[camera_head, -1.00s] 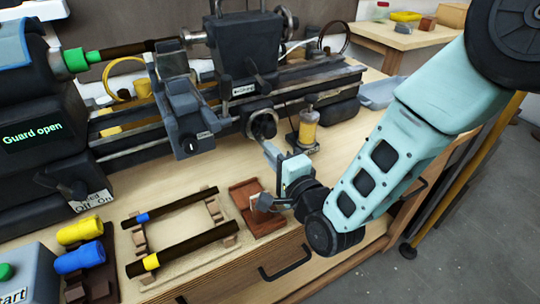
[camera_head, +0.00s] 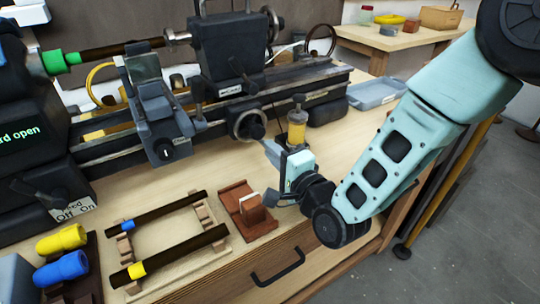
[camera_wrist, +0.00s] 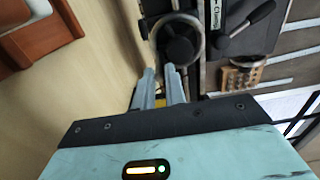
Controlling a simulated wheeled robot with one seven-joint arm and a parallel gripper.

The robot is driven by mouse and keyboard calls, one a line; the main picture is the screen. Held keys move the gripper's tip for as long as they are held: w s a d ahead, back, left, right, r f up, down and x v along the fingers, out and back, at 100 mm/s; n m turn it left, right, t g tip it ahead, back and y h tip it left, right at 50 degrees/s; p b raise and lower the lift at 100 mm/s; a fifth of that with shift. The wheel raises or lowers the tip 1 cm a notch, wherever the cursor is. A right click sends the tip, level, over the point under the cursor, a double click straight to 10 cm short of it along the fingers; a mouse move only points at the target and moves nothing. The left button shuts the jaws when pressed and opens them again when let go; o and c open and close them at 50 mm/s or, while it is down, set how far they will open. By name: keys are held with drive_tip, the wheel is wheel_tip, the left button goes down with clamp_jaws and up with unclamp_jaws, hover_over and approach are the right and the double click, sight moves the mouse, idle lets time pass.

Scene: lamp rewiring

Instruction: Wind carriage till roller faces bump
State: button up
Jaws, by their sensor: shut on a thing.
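The lathe carriage (camera_head: 158,112) sits on the bed between the green chuck (camera_head: 62,62) and the tailstock (camera_head: 233,50). A dark rod (camera_head: 115,50) spans between them. I cannot pick out the roller or the bump. The handwheel (camera_head: 246,124), a grey rim around a dark hub, faces me at the front of the bed; it also shows in the wrist view (camera_wrist: 180,40). My gripper (camera_head: 268,145) reaches up to its lower right. In the wrist view the two fingers (camera_wrist: 162,78) end at the wheel's lower edge, shut on its handle, which they mostly hide.
A yellow oiler (camera_head: 297,125) stands close to the right of my gripper. A brown wooden block (camera_head: 235,193) lies in front, left of my gripper. A rack with two dark rods (camera_head: 170,235) lies front left. A grey tray (camera_head: 375,94) is at the back right.

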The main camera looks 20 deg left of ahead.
drive_tip(key=shift+w+d+f, duration=0.2)
drive_tip(key=shift+w+d, duration=0.2)
drive_tip(key=shift+d, duration=0.05)
drive_tip(key=shift+s+a+r+b, duration=0.15)
drive_tip(key=shift+s+a+b, duration=0.05)
drive_tip(key=shift+b, duration=0.1)
drive_tip(key=shift+s+a+r, duration=0.15)
drive_tip(key=shift+a, duration=0.05)
drive_tip(key=shift+r, duration=0.2)
